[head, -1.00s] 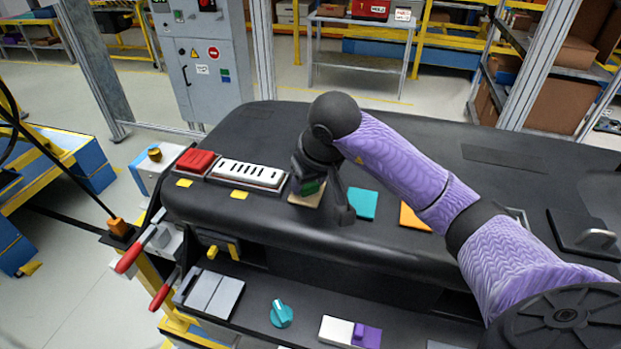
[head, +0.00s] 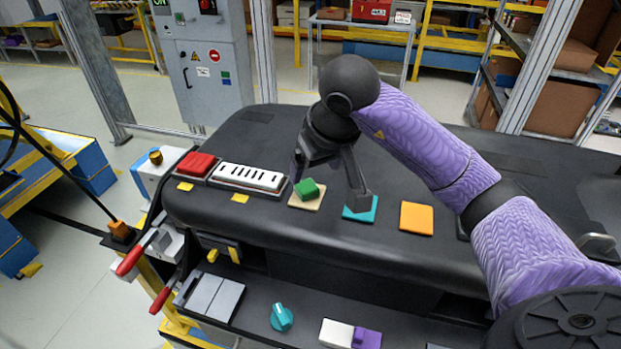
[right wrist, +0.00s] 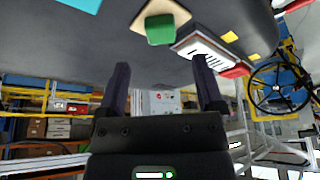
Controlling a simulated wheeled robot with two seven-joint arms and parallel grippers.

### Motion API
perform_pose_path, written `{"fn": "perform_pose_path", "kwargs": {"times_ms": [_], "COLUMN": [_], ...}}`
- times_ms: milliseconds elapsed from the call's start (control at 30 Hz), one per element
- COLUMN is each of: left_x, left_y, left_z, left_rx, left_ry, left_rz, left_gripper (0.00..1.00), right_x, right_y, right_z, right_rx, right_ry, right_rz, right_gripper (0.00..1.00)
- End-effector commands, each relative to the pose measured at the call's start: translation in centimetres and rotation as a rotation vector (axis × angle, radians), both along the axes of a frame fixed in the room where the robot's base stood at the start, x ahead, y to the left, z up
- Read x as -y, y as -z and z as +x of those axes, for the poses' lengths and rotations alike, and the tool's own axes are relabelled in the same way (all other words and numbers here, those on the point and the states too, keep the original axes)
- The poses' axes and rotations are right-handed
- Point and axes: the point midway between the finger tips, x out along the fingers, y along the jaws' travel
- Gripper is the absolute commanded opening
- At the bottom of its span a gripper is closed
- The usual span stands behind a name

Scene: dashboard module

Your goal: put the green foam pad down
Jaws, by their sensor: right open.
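The green foam pad (head: 308,188) lies on a beige square (head: 301,203) on top of the dark dashboard, turned at an angle to it. Both also show at the top of the right wrist view, the green pad (right wrist: 159,30) over the beige square (right wrist: 178,14). My right gripper (head: 329,184) is open and empty. In the head view its fingers are above and to the right of the green pad. In the right wrist view the pad is beyond the fingertips, apart from them. My left gripper is not in view.
A teal square (head: 354,214), partly hidden by a right finger, and an orange square (head: 416,218) lie right of the beige one. A white slotted panel (head: 250,176) and a red block (head: 196,164) are at left. The dashboard behind is clear.

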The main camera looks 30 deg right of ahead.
Motion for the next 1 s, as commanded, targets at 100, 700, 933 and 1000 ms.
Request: {"fn": "perform_pose_path", "kwargs": {"times_ms": [100, 700, 933, 1000], "left_x": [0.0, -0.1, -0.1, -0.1], "left_y": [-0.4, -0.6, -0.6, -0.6], "left_z": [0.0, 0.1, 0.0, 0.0], "left_rx": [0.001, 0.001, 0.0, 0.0], "left_ry": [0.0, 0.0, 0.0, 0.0], "left_rz": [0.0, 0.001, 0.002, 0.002], "left_gripper": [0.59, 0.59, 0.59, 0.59], "right_x": [0.0, -0.2, -0.2, -0.2], "right_y": [-3.0, -5.5, -5.5, -5.5], "right_z": [-1.1, -2.3, -2.3, -2.3], "right_rx": [0.005, -0.001, -0.001, -0.001], "right_ry": [0.0, 0.0, 0.0, 0.0], "right_rz": [-0.003, 0.0, 0.0, 0.0], "right_gripper": [0.86, 0.86, 0.86, 0.86]}}
